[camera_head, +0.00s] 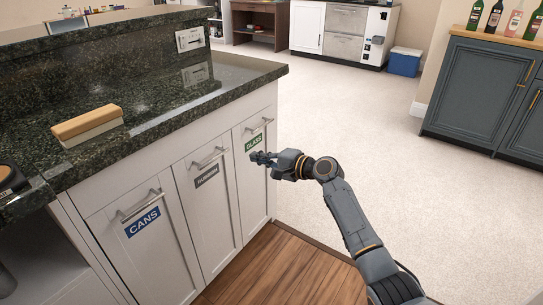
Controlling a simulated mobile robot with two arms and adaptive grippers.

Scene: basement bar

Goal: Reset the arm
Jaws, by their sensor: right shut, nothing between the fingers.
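My right arm reaches in from the bottom right. Its gripper (263,158) is shut and empty, and it is in front of the rightmost white cabinet door, just below the green label (254,142). I cannot tell whether the fingertips touch the door. The door's metal handle (260,125) is a little above the gripper. My left gripper is not in view.
The middle door (208,190) has a dark label, and the left door carries a blue CANS label (142,222). A wooden-backed brush (87,124) lies on the dark stone counter (150,115). A grey-blue cabinet (480,95) stands at right. Pale floor (370,120) between is clear.

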